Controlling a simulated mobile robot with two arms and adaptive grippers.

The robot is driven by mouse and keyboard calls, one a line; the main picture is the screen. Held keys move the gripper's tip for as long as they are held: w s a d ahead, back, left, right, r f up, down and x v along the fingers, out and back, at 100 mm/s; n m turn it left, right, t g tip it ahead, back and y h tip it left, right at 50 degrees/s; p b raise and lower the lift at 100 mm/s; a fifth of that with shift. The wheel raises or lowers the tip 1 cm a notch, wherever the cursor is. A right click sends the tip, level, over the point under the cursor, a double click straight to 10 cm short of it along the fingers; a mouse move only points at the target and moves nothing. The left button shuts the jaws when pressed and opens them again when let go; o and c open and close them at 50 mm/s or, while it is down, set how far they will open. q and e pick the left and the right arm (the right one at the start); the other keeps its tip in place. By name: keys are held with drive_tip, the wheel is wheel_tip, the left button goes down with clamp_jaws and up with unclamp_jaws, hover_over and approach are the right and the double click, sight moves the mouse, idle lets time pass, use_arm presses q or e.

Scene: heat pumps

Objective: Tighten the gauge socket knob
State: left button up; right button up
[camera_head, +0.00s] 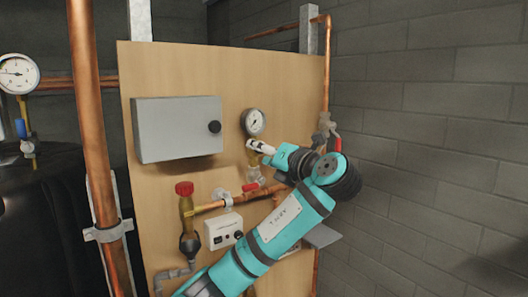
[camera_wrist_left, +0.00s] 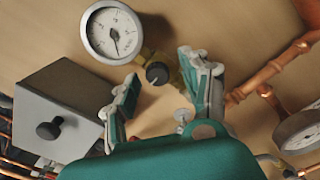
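The round white gauge (camera_head: 254,122) is mounted on the wooden panel, and it also shows in the left wrist view (camera_wrist_left: 112,33). Just below it on the brass socket, a small black knob (camera_wrist_left: 157,73) shows in the left wrist view. My left gripper (camera_wrist_left: 158,72) is open, with one finger on either side of the knob in the picture; whether either touches it I cannot tell. In the head view my left gripper (camera_head: 260,146) is at the socket just below the gauge, and its fingers hide the knob. My right gripper is not in view.
A grey box (camera_head: 178,130) with a black knob is left of the gauge. Below are a red-capped valve (camera_head: 185,190), copper pipes and a small white control box (camera_head: 223,231). A red-handled valve (camera_head: 336,143) is at the right, close to my arm.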

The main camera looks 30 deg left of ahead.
use_arm(q)
wheel_tip(320, 180, up, 10)
idle(0.6)
